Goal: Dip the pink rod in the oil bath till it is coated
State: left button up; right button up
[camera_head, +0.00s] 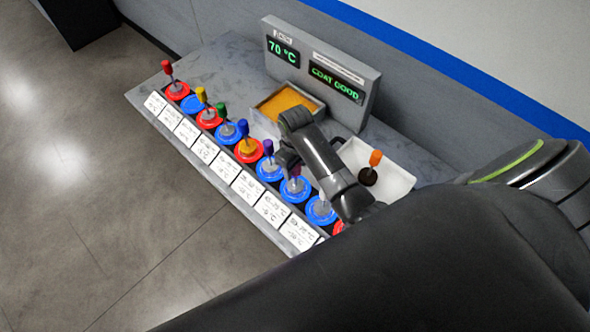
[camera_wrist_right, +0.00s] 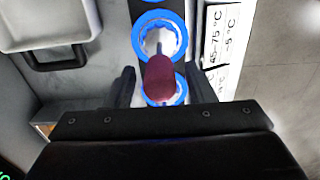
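The pink rod (camera_wrist_right: 160,78), dark pink to maroon in the wrist view, stands in a blue-ringed stand in the row. Its top is between the two fingers of my right gripper (camera_head: 288,158). The fingers are open, with a visible gap on each side of the rod. In the head view the rod (camera_head: 294,172) is partly hidden by the gripper. The oil bath (camera_head: 287,103) is an orange-filled tray behind the row, below a panel (camera_head: 318,72) reading "70 °C" and "COAT GOOD". My left gripper is not in view.
Several other coloured rods, such as the red one (camera_head: 168,72) and green one (camera_head: 223,112), stand in red or blue rings, with white labels (camera_head: 205,148) in front. A white tray (camera_head: 398,160) with an orange-topped rod (camera_head: 374,160) is right of the bath. The back left tabletop is clear.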

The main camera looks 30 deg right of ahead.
grip_shut()
jog(key=shift+r, duration=0.75)
jog(key=shift+r, duration=0.75)
